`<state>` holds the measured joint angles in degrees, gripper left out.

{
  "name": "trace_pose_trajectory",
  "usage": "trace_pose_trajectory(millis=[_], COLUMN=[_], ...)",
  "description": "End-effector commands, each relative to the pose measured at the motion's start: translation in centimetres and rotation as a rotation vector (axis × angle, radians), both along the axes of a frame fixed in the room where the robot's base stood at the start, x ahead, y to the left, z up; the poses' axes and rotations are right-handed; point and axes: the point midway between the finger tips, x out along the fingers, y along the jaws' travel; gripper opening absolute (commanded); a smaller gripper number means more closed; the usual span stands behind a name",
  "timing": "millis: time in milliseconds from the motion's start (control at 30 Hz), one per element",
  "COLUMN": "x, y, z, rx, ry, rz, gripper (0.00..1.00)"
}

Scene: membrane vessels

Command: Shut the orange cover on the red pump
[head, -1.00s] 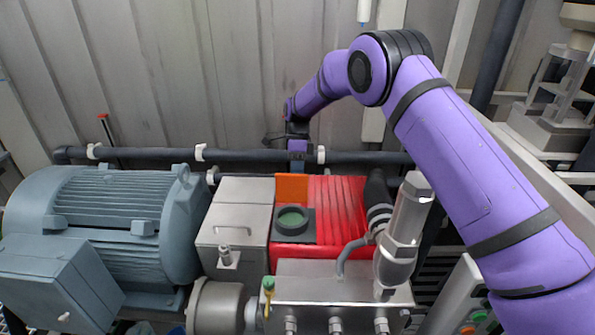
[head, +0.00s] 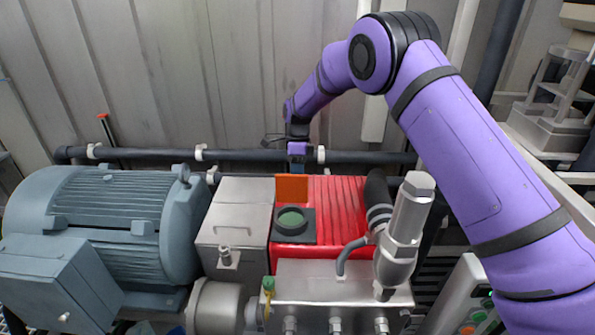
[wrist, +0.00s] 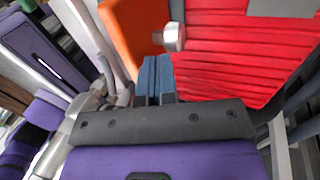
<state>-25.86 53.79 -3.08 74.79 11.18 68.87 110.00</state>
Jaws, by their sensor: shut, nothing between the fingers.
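The orange cover (head: 292,188) stands raised at the back edge of a dark square frame with a round green window (head: 291,220), on the left part of the red pump (head: 340,205). In the wrist view the orange cover (wrist: 135,32) is at the upper left and the ribbed red pump (wrist: 240,55) at the upper right. My gripper (head: 297,168) is behind the cover, its tips partly hidden in the head view. In the wrist view my gripper (wrist: 155,68) is shut and empty, close to the cover; I cannot tell whether they touch.
A dark horizontal pipe (head: 240,155) with white clamps runs behind the pump, close to my gripper. A grey motor (head: 110,215) and a metal box (head: 238,205) stand to the left. A metal cylinder (head: 408,225) and black hose rise at the right front.

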Motion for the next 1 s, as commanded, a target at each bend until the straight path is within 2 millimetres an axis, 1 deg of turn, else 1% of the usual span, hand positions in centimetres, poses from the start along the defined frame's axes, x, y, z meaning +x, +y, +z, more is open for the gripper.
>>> trace_pose_trajectory(millis=[167, 367, 700, 1000], x=[-0.5, -1.8, -5.1, -7.4], y=[0.1, 0.2, 0.3, 0.4], z=[0.2, 0.5, 0.3, -0.4], rx=[-0.001, -0.005, -0.016, -0.024], ry=[-0.043, -0.151, -0.453, -0.681], rz=[0.001, 0.003, 0.006, 0.006], gripper=[0.0, 0.0, 0.0, 0.0])
